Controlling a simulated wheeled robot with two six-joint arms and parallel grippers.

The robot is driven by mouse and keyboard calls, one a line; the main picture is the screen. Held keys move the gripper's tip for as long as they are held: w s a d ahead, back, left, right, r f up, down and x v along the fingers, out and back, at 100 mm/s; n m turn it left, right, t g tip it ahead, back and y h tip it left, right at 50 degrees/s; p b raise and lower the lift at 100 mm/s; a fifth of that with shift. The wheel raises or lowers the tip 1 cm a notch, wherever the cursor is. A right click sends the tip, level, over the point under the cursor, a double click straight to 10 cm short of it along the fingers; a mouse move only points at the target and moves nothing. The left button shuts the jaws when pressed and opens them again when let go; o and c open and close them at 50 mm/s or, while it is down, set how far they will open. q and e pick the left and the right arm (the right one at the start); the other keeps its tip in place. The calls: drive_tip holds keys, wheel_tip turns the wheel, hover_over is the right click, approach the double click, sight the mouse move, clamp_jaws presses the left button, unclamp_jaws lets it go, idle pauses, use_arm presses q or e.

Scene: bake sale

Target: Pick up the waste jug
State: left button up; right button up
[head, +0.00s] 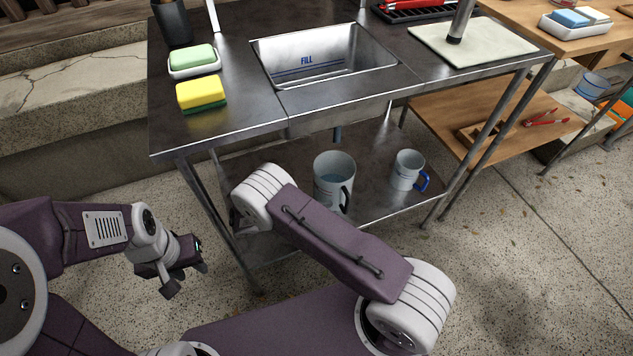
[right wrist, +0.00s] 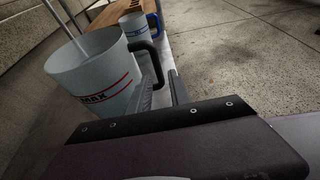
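A large grey jug (head: 333,180) with a black handle stands upright on the lower steel shelf. In the right wrist view this jug (right wrist: 98,72) shows a red line and the word MAX. A smaller mug-like jug (head: 406,170) with a blue handle stands right of it. It also shows behind in the right wrist view (right wrist: 135,27). I take the larger one for the waste jug. My right gripper (right wrist: 163,85) is open, its fingers at the lower end of the black handle; contact is unclear. My forearm hides this gripper in the head view. My left gripper (head: 187,280) is open and empty, over the floor.
The steel sink table (head: 235,125) stands above the shelf (head: 385,205), its legs at both sides. A yellow sponge (head: 201,92) and a green soap bar (head: 192,58) are on its top. A wooden table (head: 450,115) stands at right. The front floor is clear.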

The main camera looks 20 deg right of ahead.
sight(346, 213)
drive_tip(key=b+x, duration=0.1)
drive_tip(key=x, duration=0.1)
drive_tip(key=b+x, duration=0.1)
drive_tip(key=x, duration=0.1)
drive_tip(key=b+x, duration=0.1)
drive_tip(key=x, duration=0.2)
drive_tip(key=shift+w+d+r+b, duration=0.2)
drive_tip(key=shift+r+b, duration=0.05)
drive_tip(key=shift+b, duration=0.15)
drive_tip(key=shift+r, duration=0.1)
clamp_jaws()
idle(1.1)
